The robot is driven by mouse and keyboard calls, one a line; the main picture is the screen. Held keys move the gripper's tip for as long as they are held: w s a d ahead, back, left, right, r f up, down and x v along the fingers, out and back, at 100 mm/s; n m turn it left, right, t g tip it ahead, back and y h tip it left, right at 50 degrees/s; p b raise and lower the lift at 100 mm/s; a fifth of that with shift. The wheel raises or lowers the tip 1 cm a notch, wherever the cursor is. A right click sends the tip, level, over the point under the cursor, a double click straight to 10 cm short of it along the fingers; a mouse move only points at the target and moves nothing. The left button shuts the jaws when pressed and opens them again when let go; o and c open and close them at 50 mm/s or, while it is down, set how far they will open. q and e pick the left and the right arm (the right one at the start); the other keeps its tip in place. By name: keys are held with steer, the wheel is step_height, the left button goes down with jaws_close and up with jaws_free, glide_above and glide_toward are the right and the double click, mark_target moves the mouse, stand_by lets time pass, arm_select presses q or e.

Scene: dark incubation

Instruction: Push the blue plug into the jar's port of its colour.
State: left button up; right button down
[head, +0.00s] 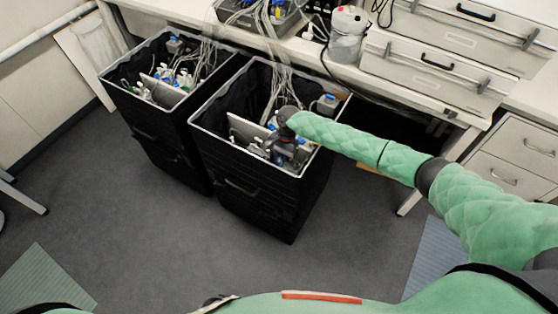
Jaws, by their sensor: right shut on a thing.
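My right arm reaches from the right into the right-hand black bin (245,195). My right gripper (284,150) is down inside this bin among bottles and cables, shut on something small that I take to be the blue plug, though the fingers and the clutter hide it. A clear jar with a blue cap (328,102) stands in the bin's far right corner. Small blue and white parts lie around the gripper. Which of them is the jar's blue port is too small to tell. My left gripper is out of view.
A second black bin (160,118) with bottles and cables stands to the left. Pale cables (277,85) hang from the bench into the bins. A red-topped canister (347,35) and drawer units (430,65) stand on the bench. Grey floor in front is clear.

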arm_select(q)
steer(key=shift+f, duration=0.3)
arm_select(e)
steer(key=shift+f, duration=0.8)
steer(key=c, duration=1.4)
jaws_free()
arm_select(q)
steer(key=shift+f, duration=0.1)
arm_select(e)
steer(key=shift+b, duration=0.3)
steer(key=shift+b+v, duration=1.1)
steer(key=shift+v, duration=2.8)
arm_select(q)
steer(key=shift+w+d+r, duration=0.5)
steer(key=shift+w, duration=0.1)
arm_select(e)
steer(key=shift+r, duration=0.1)
